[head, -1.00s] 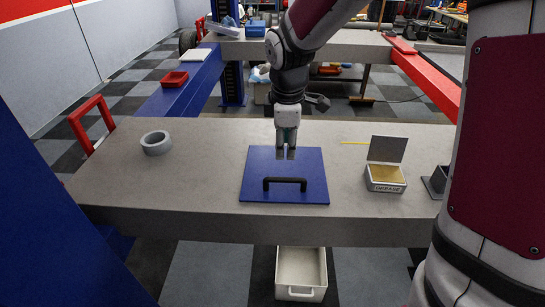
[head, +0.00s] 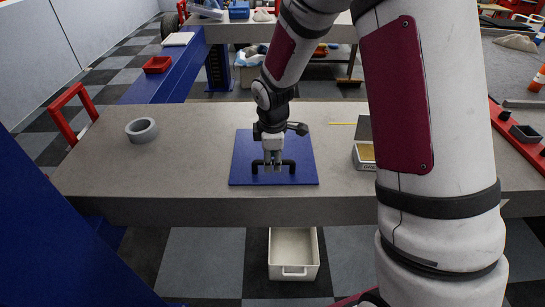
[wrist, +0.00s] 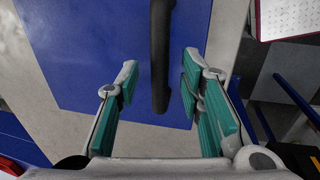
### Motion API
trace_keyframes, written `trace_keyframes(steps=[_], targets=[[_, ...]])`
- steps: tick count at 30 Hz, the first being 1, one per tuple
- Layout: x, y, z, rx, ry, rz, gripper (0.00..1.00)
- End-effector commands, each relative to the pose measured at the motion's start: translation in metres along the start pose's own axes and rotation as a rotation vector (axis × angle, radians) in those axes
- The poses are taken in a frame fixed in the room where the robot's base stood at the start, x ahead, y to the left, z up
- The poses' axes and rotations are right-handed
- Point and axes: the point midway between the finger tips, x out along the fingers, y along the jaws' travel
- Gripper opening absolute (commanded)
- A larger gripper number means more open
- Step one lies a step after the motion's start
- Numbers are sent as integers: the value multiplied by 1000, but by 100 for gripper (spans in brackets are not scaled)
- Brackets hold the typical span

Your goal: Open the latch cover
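The latch cover is a flat blue square panel (head: 304,148) lying on the grey bench top. It fills much of the wrist view (wrist: 90,50). A black bar handle (head: 291,166) stands near its front edge, and its middle is hidden behind my fingers in the head view. My gripper (head: 273,169) points down at the middle of the handle. In the wrist view my gripper (wrist: 159,88) is open, with the green-padded fingers apart and the handle (wrist: 159,50) running between them. Gaps show on both sides of the handle.
A grey tape roll (head: 142,130) lies on the bench (head: 190,180) to the left. An open grease tin (head: 363,155) stands to the right, partly hidden by my arm. A pale drawer or bin (head: 293,262) shows below the bench's front edge. The bench around the cover is clear.

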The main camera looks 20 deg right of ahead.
Motion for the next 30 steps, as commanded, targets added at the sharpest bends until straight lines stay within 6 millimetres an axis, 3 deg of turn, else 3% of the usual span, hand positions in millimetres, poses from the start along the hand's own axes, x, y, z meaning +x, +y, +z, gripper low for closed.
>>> trace_keyframes(steps=[7, 11, 12, 23, 30], targets=[[0, 0, 0, 0, 0, 1, 32], [0, 0, 0, 0, 0, 1, 3], [0, 0, 0, 0, 0, 1, 0], [-3, 3, 0, 1, 0, -14, 0], [-21, 16, 0, 4, 2, -98, 0]])
